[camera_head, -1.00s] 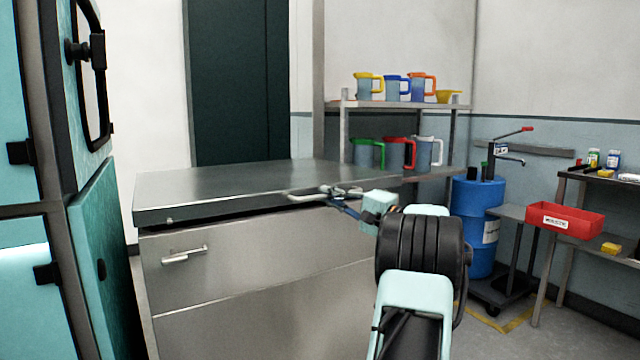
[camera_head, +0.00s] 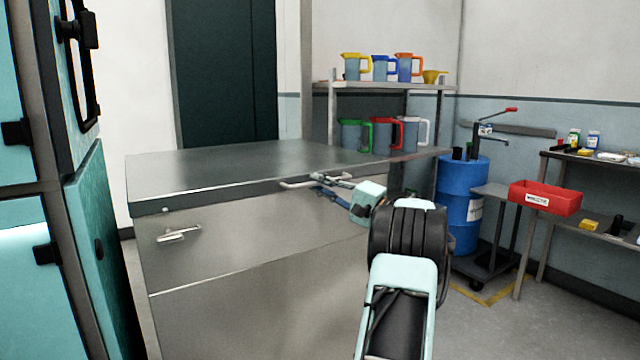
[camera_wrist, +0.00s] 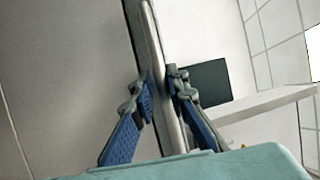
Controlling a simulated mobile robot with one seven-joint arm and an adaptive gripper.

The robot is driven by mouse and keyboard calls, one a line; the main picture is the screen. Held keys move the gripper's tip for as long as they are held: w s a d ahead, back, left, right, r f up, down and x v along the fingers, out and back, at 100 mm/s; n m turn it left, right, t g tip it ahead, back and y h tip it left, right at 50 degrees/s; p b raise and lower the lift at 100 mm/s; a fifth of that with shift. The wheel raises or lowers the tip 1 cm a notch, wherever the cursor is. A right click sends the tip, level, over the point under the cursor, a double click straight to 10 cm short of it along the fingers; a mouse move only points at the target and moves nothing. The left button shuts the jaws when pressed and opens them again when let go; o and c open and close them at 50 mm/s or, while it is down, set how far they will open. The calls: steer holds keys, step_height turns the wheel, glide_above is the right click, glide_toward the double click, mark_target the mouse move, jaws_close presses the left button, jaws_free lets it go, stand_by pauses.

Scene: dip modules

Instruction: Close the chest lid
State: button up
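The chest (camera_head: 230,265) is a brushed steel box in the middle of the head view. Its lid (camera_head: 240,168) lies flat on the body, with no clear gap along the front edge. A pale bar handle (camera_head: 292,185) sticks out from the lid's front edge. My gripper (camera_head: 331,180) is at this handle, coming from the right. In the wrist view, the blue-padded fingers of my gripper (camera_wrist: 161,88) are close together on both sides of the handle (camera_wrist: 152,35). The exact finger contact is partly hidden.
A teal cabinet (camera_head: 85,220) stands close on the left. A shelf (camera_head: 390,87) with several coloured jugs is behind the chest. A blue barrel (camera_head: 457,205) and a table with a red bin (camera_head: 545,198) are on the right. Some floor (camera_head: 470,330) is clear at the right front.

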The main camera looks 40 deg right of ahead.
steer(key=shift+o, duration=0.5)
steer(key=shift+f, duration=0.6)
steer(key=v, duration=1.2)
steer(key=shift+r, duration=0.3)
